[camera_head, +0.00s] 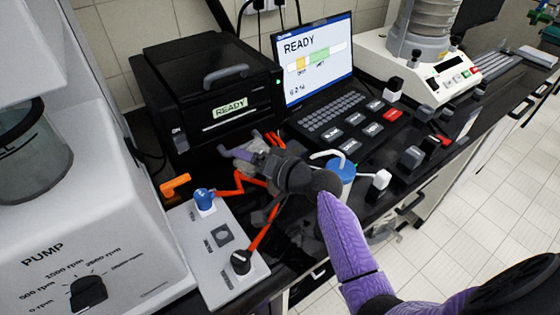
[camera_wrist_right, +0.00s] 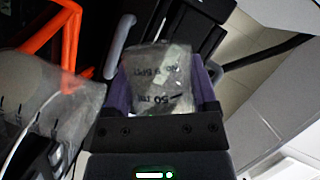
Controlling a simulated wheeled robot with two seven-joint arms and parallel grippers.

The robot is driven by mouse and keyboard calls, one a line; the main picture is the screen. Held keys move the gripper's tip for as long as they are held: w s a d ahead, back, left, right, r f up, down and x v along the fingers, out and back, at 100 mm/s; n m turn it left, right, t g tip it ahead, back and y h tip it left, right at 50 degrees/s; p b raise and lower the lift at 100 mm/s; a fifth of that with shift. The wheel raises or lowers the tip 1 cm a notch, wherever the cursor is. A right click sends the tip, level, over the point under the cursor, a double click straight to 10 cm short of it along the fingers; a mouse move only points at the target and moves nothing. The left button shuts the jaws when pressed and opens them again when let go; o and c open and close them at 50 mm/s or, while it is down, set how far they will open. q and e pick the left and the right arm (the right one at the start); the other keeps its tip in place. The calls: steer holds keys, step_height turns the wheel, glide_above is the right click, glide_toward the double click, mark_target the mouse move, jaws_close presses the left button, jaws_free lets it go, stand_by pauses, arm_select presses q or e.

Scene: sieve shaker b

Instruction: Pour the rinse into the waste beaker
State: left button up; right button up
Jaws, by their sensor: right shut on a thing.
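My right gripper (camera_head: 250,157) reaches in over the black bench in front of the black box-shaped device. My left gripper is out of view.
A black device (camera_head: 205,85) reading READY and a control console (camera_head: 335,115) stand behind. Orange tubing (camera_head: 262,228) runs from a grey valve panel (camera_head: 215,262) near the gripper. A blue-capped bottle (camera_head: 342,170) stands to the right. A white pump (camera_head: 85,240) fills the left.

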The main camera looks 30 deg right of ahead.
steer(key=shift+f, duration=0.15)
steer(key=shift+m+b, duration=0.3)
steer(key=shift+m, duration=0.1)
steer(key=shift+f+y, duration=0.1)
steer(key=shift+y, duration=0.2)
steer(key=shift+m, duration=0.3)
steer(key=shift+d+r+m+t, duration=0.1)
steer(key=shift+r+m+t, duration=0.2)
steer(key=shift+m+t, duration=0.15)
steer(key=shift+d+r+y, duration=0.1)
steer(key=shift+y, duration=0.2)
steer(key=shift+d+m, duration=0.1)
steer(key=shift+m, duration=0.15)
